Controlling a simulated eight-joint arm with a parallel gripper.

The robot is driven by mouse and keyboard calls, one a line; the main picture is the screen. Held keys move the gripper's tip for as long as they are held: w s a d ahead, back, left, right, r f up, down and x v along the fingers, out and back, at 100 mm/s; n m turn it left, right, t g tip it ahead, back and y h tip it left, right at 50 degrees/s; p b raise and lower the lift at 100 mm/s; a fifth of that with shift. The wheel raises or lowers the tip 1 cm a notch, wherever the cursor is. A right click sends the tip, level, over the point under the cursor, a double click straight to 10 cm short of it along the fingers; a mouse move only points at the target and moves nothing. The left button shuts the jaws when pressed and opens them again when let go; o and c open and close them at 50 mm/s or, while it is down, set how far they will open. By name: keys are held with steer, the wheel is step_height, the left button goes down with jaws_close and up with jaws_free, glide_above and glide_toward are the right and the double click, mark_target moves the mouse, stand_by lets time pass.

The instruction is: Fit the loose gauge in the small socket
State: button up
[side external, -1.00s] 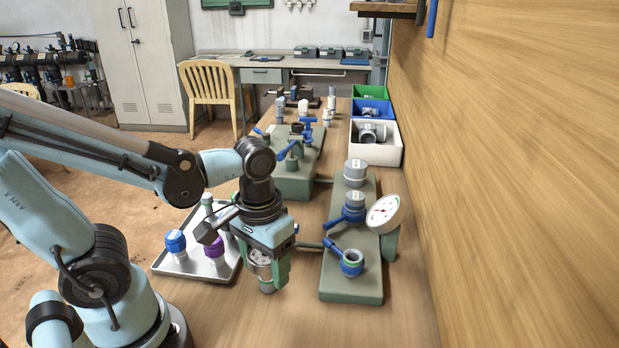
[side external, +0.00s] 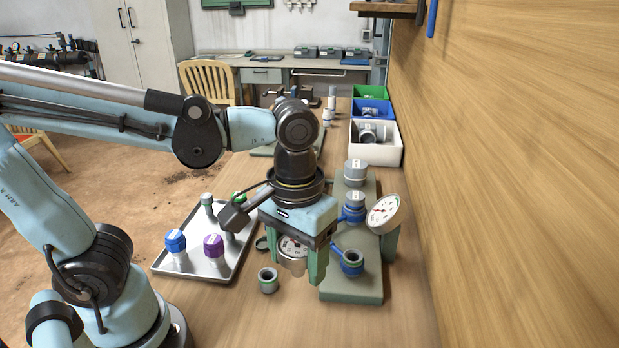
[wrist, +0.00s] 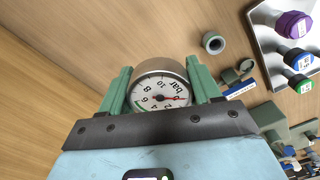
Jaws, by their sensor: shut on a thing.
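My gripper (side external: 293,262) is shut on a round white-faced gauge (side external: 291,246), with one green finger on each side. The gauge also shows in the wrist view (wrist: 160,92), its dial facing the camera. It is held above the table, left of the green manifold block (side external: 350,292). An open socket with a blue collar and handle (side external: 352,262) stands on the block's near end, to the right of the gripper and apart from the gauge. I cannot tell which socket is the small one.
A second gauge (side external: 385,213) stands tilted at the block's right side. A loose grey ring (side external: 268,281) is on the table below left of the gripper. A tray (side external: 208,276) with capped fittings lies left. A wooden wall (side external: 520,180) bounds the right. The near table is clear.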

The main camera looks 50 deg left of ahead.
glide_toward(354, 249)
steer(key=s+d, duration=0.2)
steer(key=shift+w+a+f, duration=0.1)
steer(key=shift+a+f, duration=0.05)
steer(key=shift+f, duration=0.6)
steer(key=shift+w+a+f, duration=0.1)
steer(key=shift+w+f, duration=0.05)
steer(key=shift+f, duration=0.6)
steer(key=shift+w+a+f, duration=0.1)
steer(key=shift+a+f, duration=0.05)
steer(key=shift+f, duration=0.6)
steer(key=shift+f, duration=2.05)
stand_by(1.2)
steer(key=o, duration=1.3)
